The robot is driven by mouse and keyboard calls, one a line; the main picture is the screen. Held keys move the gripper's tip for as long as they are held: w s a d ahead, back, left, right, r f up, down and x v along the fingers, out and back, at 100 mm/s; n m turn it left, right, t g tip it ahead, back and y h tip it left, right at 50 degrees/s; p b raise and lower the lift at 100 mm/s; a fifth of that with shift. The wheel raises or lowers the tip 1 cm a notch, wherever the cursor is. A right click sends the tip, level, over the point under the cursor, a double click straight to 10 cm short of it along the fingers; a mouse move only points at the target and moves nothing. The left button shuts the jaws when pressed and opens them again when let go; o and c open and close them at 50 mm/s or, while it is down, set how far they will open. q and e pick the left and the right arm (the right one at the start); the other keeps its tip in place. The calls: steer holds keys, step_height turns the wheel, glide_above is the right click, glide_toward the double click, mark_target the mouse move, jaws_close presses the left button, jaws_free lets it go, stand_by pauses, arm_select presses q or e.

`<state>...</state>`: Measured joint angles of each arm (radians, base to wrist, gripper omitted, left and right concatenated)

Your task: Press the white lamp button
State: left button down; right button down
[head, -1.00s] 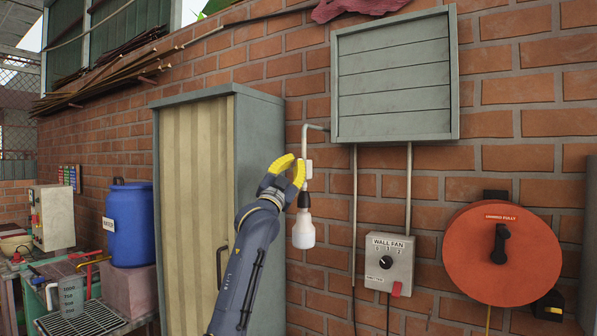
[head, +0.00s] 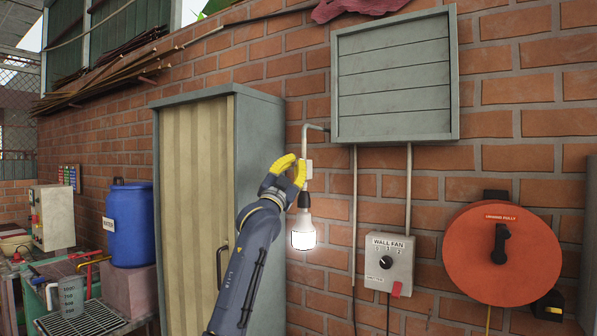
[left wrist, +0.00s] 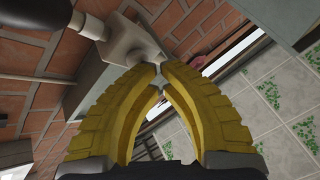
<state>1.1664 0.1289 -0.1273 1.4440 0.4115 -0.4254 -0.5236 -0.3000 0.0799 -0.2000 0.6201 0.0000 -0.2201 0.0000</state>
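The white lamp (head: 303,238) hangs on the brick wall under a bent pipe and is lit. Its small pale switch box (head: 309,168) sits on the pipe above the lamp's dark socket. My left gripper (head: 297,162), with yellow fingers, is just left of this box. In the left wrist view, the yellow fingertips (left wrist: 159,76) meet, or nearly meet, right at the box (left wrist: 135,45), with nothing held. The button's face is hidden behind the fingertips, so I cannot tell whether they touch it. My right gripper is in neither view.
A grey cabinet (head: 262,150) stands behind my left arm. A shuttered box (head: 392,80) is above right. The wall fan control (head: 389,262) and an orange reel (head: 500,265) are to the right. A blue barrel (head: 131,228) stands at left.

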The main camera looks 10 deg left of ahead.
arm_select(q)
steer(key=shift+s+f, duration=0.1)
steer(key=shift+s, duration=0.25)
steer(key=shift+s+a, duration=0.3)
steer(key=shift+s, duration=0.65)
steer(key=shift+s+a, duration=0.3)
steer(key=shift+s, duration=0.6)
steer(key=shift+s+a, duration=0.3)
steer(key=shift+s, duration=0.65)
